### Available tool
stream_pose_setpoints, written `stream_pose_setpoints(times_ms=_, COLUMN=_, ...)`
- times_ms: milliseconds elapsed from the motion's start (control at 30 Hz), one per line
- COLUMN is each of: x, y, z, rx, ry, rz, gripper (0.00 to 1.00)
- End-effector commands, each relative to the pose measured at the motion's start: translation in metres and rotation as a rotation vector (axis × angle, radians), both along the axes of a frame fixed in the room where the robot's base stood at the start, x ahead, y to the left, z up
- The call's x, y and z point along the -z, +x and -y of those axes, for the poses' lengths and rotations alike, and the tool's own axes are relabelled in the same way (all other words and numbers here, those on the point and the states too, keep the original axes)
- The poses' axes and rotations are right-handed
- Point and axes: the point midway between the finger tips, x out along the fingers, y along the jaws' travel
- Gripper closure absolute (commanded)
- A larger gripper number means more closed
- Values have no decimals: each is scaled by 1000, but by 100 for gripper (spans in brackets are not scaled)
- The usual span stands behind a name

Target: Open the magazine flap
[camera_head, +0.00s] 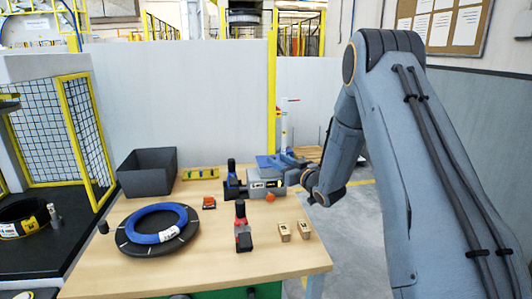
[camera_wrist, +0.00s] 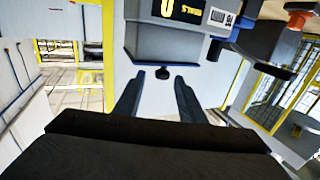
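A grey and black strapping tool (camera_head: 264,187) with a yellow-marked label and an orange knob stands at the right rear of the table. In the wrist view its grey box-shaped body (camera_wrist: 165,45) fills the top middle, with a dark lower edge and a small black knob (camera_wrist: 163,73) under it. Which panel is the magazine flap is not clear; it looks shut. My gripper (camera_wrist: 157,84) is open, its two fingers apart on either side below the black knob, with nothing between them. In the head view my arm reaches the tool's right end, and the fingertips are hard to make out.
A blue coil (camera_head: 136,224) lies on a black round stand at the table's left. A red and black hand tool (camera_head: 242,229), two small wooden blocks (camera_head: 284,232) and a dark bin (camera_head: 147,174) are also on the table (camera_head: 205,268). The front is mostly clear.

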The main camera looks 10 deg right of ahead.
Motion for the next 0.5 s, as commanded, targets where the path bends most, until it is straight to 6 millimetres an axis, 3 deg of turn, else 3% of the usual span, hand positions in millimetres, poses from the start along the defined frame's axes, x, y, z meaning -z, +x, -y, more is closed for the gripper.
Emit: stream_pose_setpoints(times_ms=500, x=0, y=61, z=-33, rx=-8, ry=-1, rz=-2, gripper=63)
